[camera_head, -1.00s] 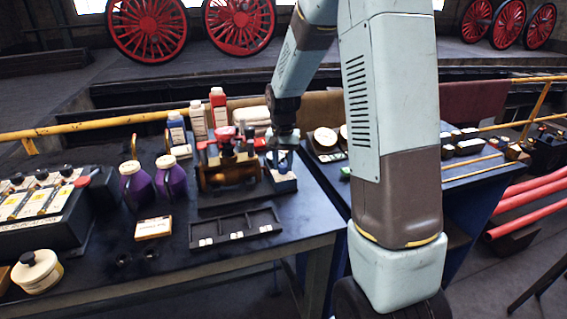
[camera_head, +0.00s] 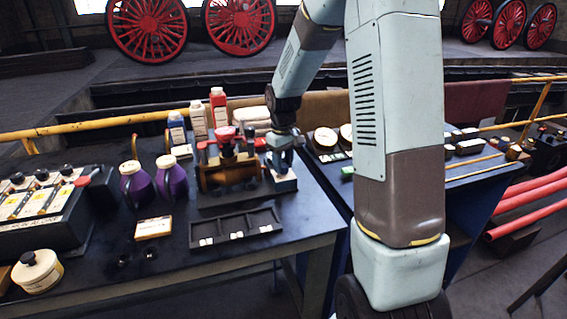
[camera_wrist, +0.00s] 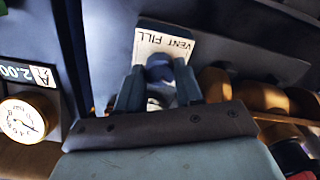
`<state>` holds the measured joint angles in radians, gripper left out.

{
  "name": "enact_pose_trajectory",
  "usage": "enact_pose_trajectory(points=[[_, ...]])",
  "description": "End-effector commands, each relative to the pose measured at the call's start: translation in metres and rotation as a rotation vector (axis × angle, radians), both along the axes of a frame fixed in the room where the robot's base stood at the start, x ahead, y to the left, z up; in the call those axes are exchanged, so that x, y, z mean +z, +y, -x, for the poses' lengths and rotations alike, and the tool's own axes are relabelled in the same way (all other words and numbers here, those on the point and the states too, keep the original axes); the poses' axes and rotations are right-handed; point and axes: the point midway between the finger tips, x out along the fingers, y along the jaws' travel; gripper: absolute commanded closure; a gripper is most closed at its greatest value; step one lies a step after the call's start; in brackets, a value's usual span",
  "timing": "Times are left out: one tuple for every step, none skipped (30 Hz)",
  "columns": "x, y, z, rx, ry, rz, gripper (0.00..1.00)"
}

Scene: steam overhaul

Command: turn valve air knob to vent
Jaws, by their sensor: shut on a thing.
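The valve block shows in the wrist view as a dark box with a cream label plate (camera_wrist: 163,43) reading "VENT FILL". The round blue-grey valve air knob (camera_wrist: 159,66) sits just below the label. My gripper (camera_wrist: 160,78) is shut on the knob, with one finger on each side of it. In the head view the valve block (camera_head: 284,182) stands at the right of the brass and red assembly, and my gripper (camera_head: 283,158) reaches it from above. Which word the knob points to cannot be made out.
A round dial gauge (camera_wrist: 24,118) is at the left of the wrist view, beside a plate marked "A 2.00". The brass and red assembly (camera_head: 228,174) stands close left of my gripper. A black compartment tray (camera_head: 236,227) lies in front. Purple jugs (camera_head: 171,178) stand further left.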

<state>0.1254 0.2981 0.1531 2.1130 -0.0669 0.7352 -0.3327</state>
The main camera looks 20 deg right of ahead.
Motion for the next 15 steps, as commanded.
enact_pose_trajectory(points=[[0.0005, -0.0003, -0.0007, 0.017, -0.002, 0.000, 0.95], [0.0005, -0.0003, -0.0007, 0.028, -0.002, 0.000, 0.95], [0.0005, -0.0003, -0.0007, 0.040, -0.002, 0.000, 0.95], [0.0005, -0.0004, -0.0007, 0.048, -0.002, 0.000, 0.95], [0.0005, -0.0004, -0.0007, 0.055, -0.002, 0.000, 0.95], [0.0005, -0.0004, -0.0007, 0.064, -0.002, 0.000, 0.95], [0.0005, -0.0004, -0.0007, 0.068, -0.002, 0.000, 0.95], [0.0005, -0.0004, -0.0007, 0.072, -0.002, 0.000, 0.95], [0.0005, -0.0004, -0.0007, 0.076, -0.002, 0.000, 0.95], [0.0005, -0.0004, -0.0007, 0.079, -0.002, 0.000, 0.95], [0.0005, -0.0004, -0.0007, 0.081, -0.002, 0.000, 0.95], [0.0006, -0.0004, -0.0007, 0.083, -0.002, 0.000, 0.95], [0.0006, -0.0004, -0.0007, 0.084, -0.002, 0.000, 0.95], [0.0006, -0.0004, -0.0007, 0.085, -0.002, 0.000, 0.95], [0.0006, -0.0004, -0.0007, 0.085, -0.002, 0.000, 0.95]])
